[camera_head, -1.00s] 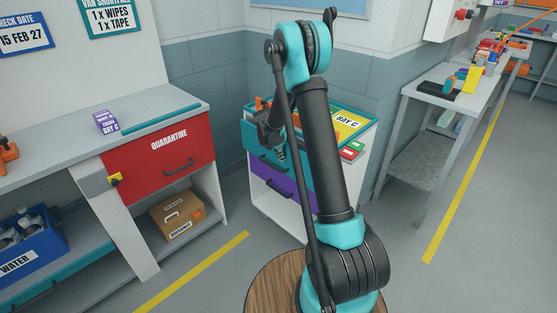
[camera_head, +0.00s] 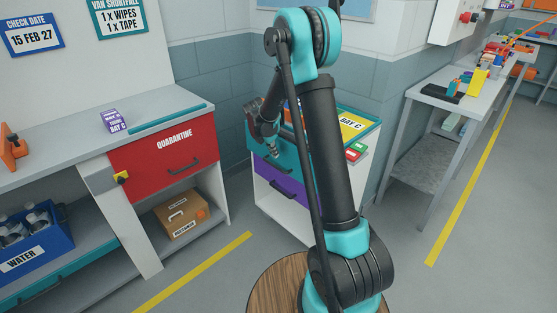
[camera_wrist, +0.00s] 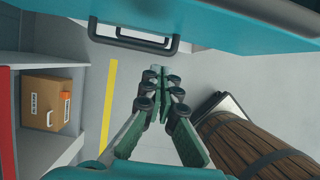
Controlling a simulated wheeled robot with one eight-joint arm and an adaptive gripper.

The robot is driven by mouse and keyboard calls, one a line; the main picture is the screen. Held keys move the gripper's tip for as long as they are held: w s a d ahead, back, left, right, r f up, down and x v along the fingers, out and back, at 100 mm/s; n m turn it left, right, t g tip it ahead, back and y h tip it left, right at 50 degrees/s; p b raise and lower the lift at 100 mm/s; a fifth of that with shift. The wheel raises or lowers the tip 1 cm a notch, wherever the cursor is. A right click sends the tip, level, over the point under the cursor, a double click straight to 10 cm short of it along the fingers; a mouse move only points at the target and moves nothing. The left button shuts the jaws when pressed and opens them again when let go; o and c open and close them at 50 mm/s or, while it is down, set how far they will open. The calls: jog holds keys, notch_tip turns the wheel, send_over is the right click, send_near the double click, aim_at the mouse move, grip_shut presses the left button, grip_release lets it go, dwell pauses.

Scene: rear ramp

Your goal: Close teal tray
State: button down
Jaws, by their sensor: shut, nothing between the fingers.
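The teal tray (camera_head: 292,150) is the top drawer of a white cabinet by the wall, partly hidden behind my arm in the head view. In the wrist view its teal front (camera_wrist: 230,25) crosses the top, with a black handle (camera_wrist: 130,38) on it. My gripper (camera_wrist: 157,73) is shut and empty, pointing down in front of the teal front, apart from the handle in the picture. In the head view my gripper (camera_head: 271,143) hangs by the tray's left side. How far the tray stands out is hard to tell.
A purple drawer (camera_head: 281,182) sits below the teal tray. The red quarantine drawer (camera_head: 165,152) and its bench stand to the left, with a cardboard box (camera_head: 181,215) on the shelf below. Floor with a yellow line (camera_head: 200,270) is free in front.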

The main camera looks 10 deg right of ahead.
aim_at(292, 156)
jog(key=s+a+t+h, duration=0.3)
jog(key=s+h, duration=0.1)
jog(key=s, duration=0.1)
jog(key=shift+w+d+r+x, duration=0.1)
jog(key=shift+d+r+x, duration=0.2)
jog(key=shift+x, duration=1.8)
jog(key=shift+w+d+r+x, duration=0.1)
jog(key=shift+d+r+x, duration=0.2)
jog(key=shift+x, duration=1.75)
jog(key=shift+w+d+r+x, duration=0.1)
jog(key=shift+d+r+x, duration=0.15)
jog(key=shift+x, duration=1.85)
jog(key=shift+w+d+r, duration=0.1)
jog(key=shift+w+d, duration=0.6)
jog(key=shift+d, duration=0.25)
jog(key=shift+w+d, duration=0.7)
jog(key=shift+d, duration=0.25)
